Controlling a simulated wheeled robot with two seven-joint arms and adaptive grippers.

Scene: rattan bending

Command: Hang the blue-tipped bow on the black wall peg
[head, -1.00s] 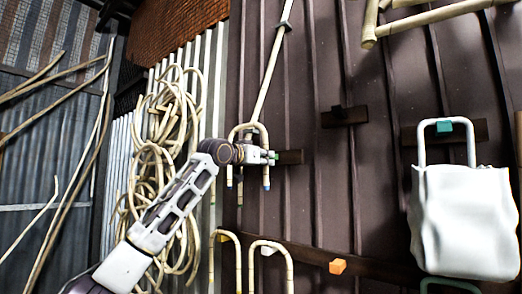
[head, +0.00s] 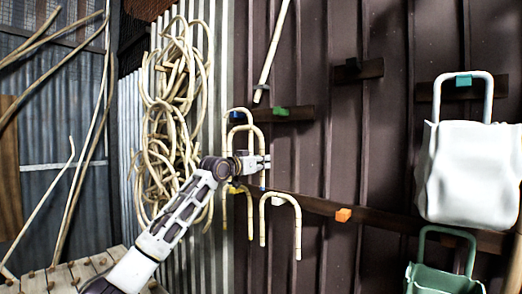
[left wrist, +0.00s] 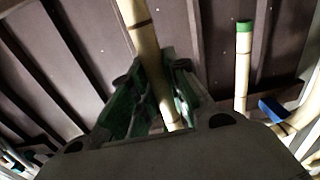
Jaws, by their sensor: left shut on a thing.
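My left gripper (head: 262,162) is shut on the blue-tipped bow (head: 264,140), a pale rattan arch. The bow is upright with its arch at the top, in front of the wall. A blue tip shows at the end of its right leg. In the left wrist view, the held rattan (left wrist: 140,40) runs between the green finger pads. The black wall peg (head: 352,66) is on a dark board, above and to the right of the gripper. The bow is apart from it. My right gripper is not in view.
Another bow (head: 238,110) hangs by the blue peg (head: 236,117); its green-tipped leg (left wrist: 243,60) is near my gripper. Below is a bow (head: 297,225) on the white peg (head: 277,200). A green peg (head: 281,111), orange peg (head: 343,214) and white bag (head: 468,170) are nearby.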

